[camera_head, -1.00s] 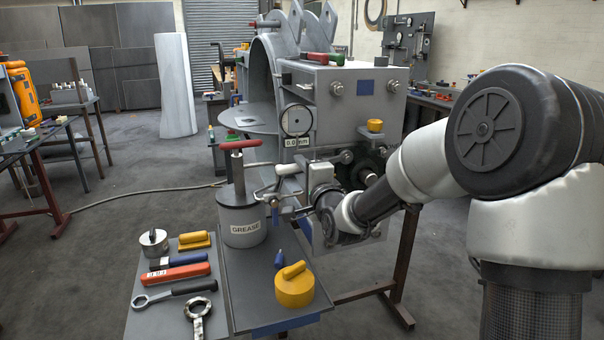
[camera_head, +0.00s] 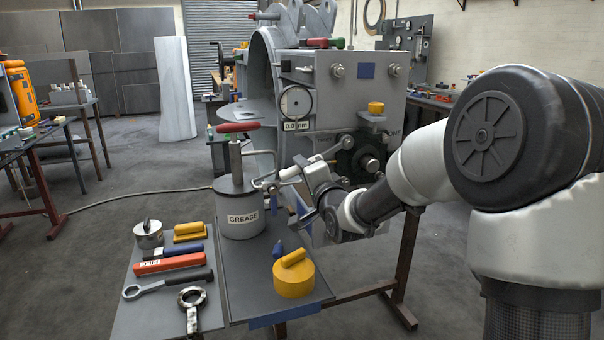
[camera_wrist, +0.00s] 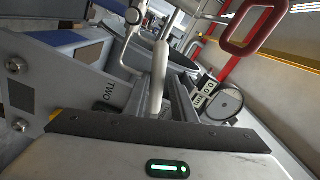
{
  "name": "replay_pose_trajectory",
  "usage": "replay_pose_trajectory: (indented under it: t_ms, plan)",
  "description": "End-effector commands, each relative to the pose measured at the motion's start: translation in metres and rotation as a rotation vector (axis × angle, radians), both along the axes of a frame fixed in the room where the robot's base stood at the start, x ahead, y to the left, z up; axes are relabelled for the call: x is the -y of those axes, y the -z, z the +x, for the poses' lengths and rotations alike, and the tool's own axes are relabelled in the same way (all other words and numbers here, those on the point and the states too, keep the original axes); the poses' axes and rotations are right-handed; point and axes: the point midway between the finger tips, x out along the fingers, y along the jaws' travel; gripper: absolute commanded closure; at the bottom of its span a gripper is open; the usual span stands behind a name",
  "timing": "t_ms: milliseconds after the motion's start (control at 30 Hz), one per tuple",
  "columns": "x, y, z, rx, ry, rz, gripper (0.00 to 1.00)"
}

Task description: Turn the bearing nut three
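A dark round hub with a metal centre (camera_head: 368,163), which may be the bearing nut, sits on the front of the grey machine (camera_head: 355,95), partly hidden by my arm. In the wrist view a pale tube (camera_wrist: 158,80) rises close in front of the dark gripper edge. A housing marked TWO (camera_wrist: 108,95) shows behind.
The grease pot (camera_head: 240,212) with a red handle (camera_head: 238,127) stands on the bench left of my gripper. A yellow knobbed weight (camera_head: 294,277) is in front. Spanners (camera_head: 168,284) and other tools lie on the left tray. A dial gauge (camera_head: 295,103) hangs on the machine.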

Motion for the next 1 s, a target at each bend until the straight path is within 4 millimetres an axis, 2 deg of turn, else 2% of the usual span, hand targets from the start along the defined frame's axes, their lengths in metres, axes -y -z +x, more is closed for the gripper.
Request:
replay_pose_trajectory:
  t_ms: [300,500,567,1000]
  plan:
    - [-0.001,0.000,0.000,0.003,-0.001,-0.008,0.77]
    - [0.006,0.021,0.002,0.034,0.000,-0.102,0.77]
    - [0.005,0.011,0.002,0.031,-0.002,-0.095,0.77]
    - [0.001,0.003,-0.002,0.008,0.000,-0.023,0.77]
